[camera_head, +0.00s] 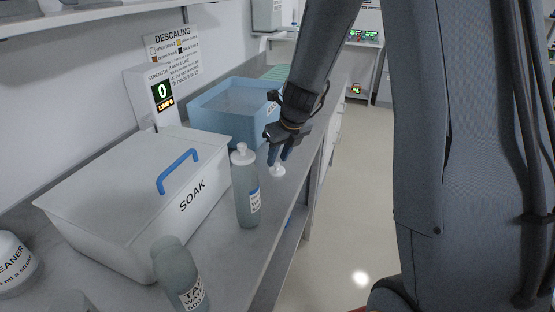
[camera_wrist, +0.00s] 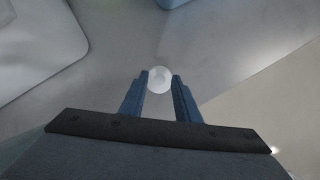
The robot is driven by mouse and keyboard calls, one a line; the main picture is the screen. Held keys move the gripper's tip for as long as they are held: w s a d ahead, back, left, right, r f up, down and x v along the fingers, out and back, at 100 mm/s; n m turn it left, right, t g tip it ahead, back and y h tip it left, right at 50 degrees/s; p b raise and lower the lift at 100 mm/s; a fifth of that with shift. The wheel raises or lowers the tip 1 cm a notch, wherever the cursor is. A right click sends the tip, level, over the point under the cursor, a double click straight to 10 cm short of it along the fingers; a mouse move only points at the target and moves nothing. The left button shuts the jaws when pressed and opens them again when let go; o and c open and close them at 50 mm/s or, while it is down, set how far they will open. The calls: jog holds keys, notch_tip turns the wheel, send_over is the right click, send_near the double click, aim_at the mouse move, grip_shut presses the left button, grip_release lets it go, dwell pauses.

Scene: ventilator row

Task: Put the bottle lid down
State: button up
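The bottle lid (camera_head: 278,171) is a small white disc with a narrower top, near the front edge of the counter in the head view. In the wrist view the lid (camera_wrist: 160,80) shows as a white circle between my fingertips. My gripper (camera_head: 279,157) points down, its blue fingers closed against both sides of the lid; the wrist view also shows my gripper (camera_wrist: 161,81). I cannot tell whether the lid's underside touches the counter. A grey bottle (camera_head: 246,195) with a white top and a label stands upright nearer the camera.
A white SOAK box (camera_head: 130,190) with a blue handle fills the counter's left. Another bottle (camera_head: 177,273), labelled TAP WATER, stands in front. A blue bin (camera_head: 220,118) is behind. A white container (camera_head: 14,262) is at far left. The counter's edge runs just right of the lid.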

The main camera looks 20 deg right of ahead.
jog(key=v, duration=1)
jog(key=s+f+n+g, duration=0.1)
jog(key=s+f+n, duration=0.2)
jog(key=s+n, duration=0.7)
jog(key=s+a+f+n+g+h, duration=0.1)
jog(key=s+n, duration=0.9)
jog(key=n, duration=1.2)
notch_tip(320, 180, down, 2)
jog(key=shift+s+a+f+g, duration=0.25)
jog(key=shift+a+g, duration=0.1)
jog(key=shift+g, duration=0.15)
